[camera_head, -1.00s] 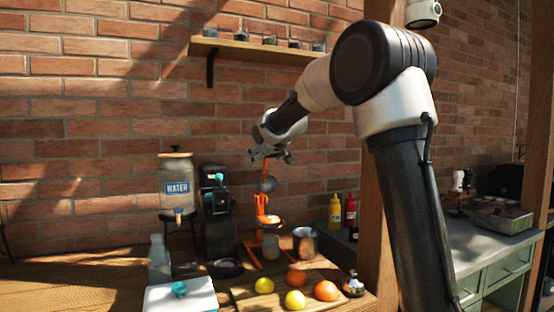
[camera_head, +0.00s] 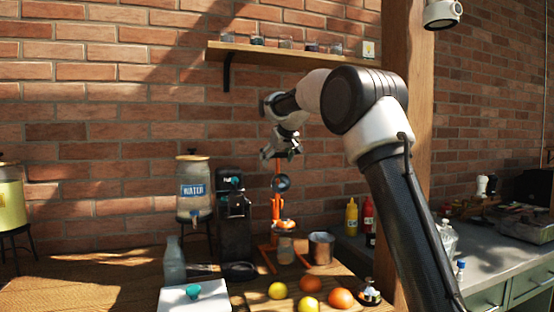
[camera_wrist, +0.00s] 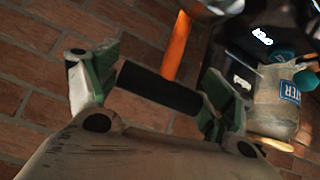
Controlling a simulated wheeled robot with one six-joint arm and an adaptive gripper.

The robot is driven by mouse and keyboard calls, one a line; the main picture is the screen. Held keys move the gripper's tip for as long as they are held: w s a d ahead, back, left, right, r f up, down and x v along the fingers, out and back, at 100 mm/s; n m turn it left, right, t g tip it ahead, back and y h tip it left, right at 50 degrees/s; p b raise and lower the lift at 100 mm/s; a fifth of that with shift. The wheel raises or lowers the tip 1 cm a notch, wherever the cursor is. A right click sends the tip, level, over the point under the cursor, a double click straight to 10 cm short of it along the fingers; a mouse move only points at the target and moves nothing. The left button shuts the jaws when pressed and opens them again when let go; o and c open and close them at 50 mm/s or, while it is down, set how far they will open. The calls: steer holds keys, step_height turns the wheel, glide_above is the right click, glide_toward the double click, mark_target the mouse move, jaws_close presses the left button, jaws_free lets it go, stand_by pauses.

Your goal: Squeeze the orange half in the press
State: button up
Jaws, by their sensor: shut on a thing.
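The orange-framed press (camera_head: 276,207) stands upright on the wooden table, with its dark round upper cup (camera_head: 281,183) raised above the lower seat. An orange piece, seemingly the orange half (camera_head: 287,224), sits on that seat, over a small glass jar (camera_head: 285,248). My gripper (camera_head: 283,150) is above the press, at the top of its lever. In the wrist view my gripper (camera_wrist: 162,82) is shut on a black cylindrical handle (camera_wrist: 158,88), with an orange bar (camera_wrist: 176,46) behind it. The orange half does not show clearly in the wrist view.
A metal cup (camera_head: 321,248) stands right of the press; a black machine (camera_head: 234,215) and a water dispenser (camera_head: 194,188) stand left. Whole fruits lie on the board (camera_head: 255,299) in front. A wall shelf (camera_head: 285,58) is above. A wooden post (camera_head: 404,60) is close to my arm.

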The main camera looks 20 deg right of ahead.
steer(key=shift+d+f, duration=0.1)
steer(key=shift+d, duration=0.05)
steer(key=o, duration=1.4)
steer(key=shift+s+r, duration=0.15)
steer(key=shift+r, duration=0.05)
steer(key=v, duration=1.1)
steer(key=shift+s+r, duration=0.2)
steer(key=shift+r, duration=0.05)
